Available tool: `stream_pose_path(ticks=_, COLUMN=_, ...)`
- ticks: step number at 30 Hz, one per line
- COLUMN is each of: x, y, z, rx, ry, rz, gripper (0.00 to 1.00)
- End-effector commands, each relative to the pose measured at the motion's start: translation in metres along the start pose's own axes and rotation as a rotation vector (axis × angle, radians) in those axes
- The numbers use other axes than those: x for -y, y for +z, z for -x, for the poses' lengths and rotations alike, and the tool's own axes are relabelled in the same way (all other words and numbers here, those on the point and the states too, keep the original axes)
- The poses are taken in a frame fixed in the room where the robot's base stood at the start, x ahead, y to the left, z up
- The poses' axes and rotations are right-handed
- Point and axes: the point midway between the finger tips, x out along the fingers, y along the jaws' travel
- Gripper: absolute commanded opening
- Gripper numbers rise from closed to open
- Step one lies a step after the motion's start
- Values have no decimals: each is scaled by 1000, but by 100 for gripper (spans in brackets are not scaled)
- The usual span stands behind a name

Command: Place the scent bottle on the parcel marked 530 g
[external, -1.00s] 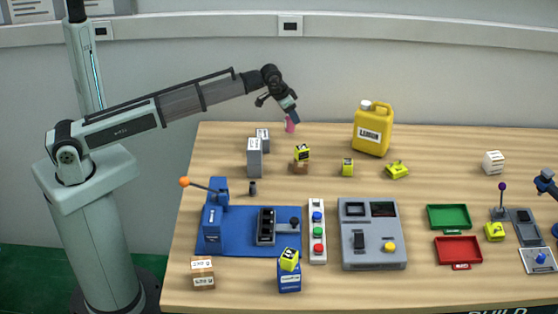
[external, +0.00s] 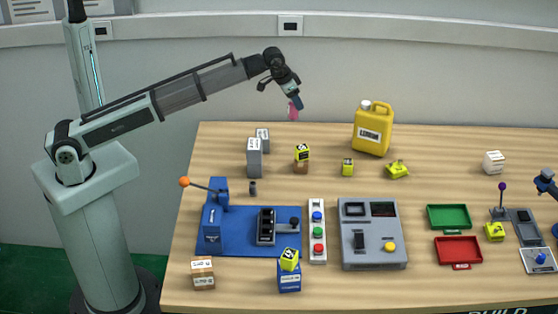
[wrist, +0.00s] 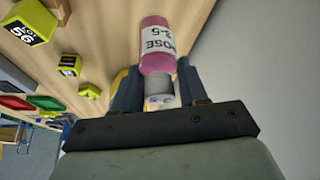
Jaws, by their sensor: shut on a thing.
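The scent bottle is pink with a white label and a grey-white cap; in the wrist view (wrist: 157,52) part of the label reads "OSE". My gripper (wrist: 158,88) is shut on the bottle at its cap end. In the external view my gripper (external: 295,102) holds the pink bottle (external: 292,114) in the air, above the table's back edge. Candidate parcels are a brown box (external: 203,273) at the front left and a white box (external: 493,162) at the back right. Their labels are too small to read, so I cannot tell which is marked 530 g.
Grey boxes (external: 254,158) stand left of centre. A yellow block sits on a small brown box (external: 301,167). A yellow jug (external: 372,130) stands at the back. A blue lever press (external: 213,220), a grey console (external: 372,234), and green (external: 448,217) and red trays (external: 458,250) fill the front.

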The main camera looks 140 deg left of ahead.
Motion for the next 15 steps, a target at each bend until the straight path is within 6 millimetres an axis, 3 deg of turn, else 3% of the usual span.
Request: stream_pose_path(ticks=15, x=-198, y=25, z=32, rx=-2, ry=99, rz=-222, gripper=10)
